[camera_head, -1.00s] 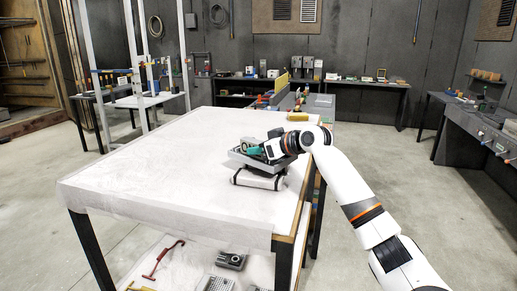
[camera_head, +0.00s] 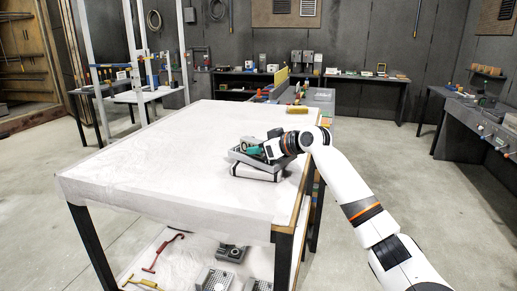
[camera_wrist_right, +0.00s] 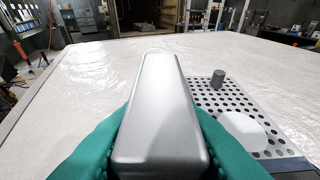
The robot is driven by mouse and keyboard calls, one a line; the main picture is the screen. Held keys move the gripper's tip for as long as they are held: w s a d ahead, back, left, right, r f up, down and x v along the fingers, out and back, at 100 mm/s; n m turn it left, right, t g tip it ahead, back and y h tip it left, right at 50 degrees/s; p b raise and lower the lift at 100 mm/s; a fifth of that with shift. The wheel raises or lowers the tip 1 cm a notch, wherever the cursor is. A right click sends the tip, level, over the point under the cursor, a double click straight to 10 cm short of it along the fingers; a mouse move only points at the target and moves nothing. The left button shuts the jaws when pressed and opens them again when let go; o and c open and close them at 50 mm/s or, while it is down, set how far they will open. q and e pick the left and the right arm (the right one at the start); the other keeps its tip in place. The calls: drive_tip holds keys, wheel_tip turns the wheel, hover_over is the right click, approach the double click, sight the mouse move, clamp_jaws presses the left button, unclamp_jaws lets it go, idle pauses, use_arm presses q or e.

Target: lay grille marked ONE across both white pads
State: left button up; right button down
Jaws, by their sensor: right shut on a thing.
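My right gripper (camera_head: 254,151) is over the right part of the white-covered table, with green fingers. In the wrist view the gripper (camera_wrist_right: 158,150) is shut on a smooth grey bar (camera_wrist_right: 160,100), with one finger on each side. A perforated metal plate (camera_wrist_right: 215,97) shows to the right of the bar, with a white rounded piece (camera_wrist_right: 243,130) and a dark grey peg (camera_wrist_right: 218,78) at it. In the head view a grey tray-like piece (camera_head: 240,155) is under the gripper, above a pale, dark-edged block (camera_head: 257,173). No mark ONE is legible. Whether both white pads are covered cannot be told.
The table (camera_head: 165,150) is bare to the left. A yellow block (camera_head: 298,110) lies near its far right corner. The lower shelf holds perforated plates (camera_head: 214,280), a grey fixture (camera_head: 232,253) and a red hooked tool (camera_head: 163,252). Benches stand along the walls.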

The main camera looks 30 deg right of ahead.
drive_tip(key=c, duration=1)
unclamp_jaws()
drive_tip(key=shift+c, duration=0.2)
drive_tip(key=shift+f, duration=0.1)
drive_tip(key=shift+s+d+b, duration=0.15)
drive_tip(key=shift+s+b, duration=0.15)
drive_tip(key=shift+s, duration=0.05)
drive_tip(key=b+v, duration=0.4)
drive_tip(key=v, duration=0.7)
drive_tip(key=shift+r+b, duration=0.35)
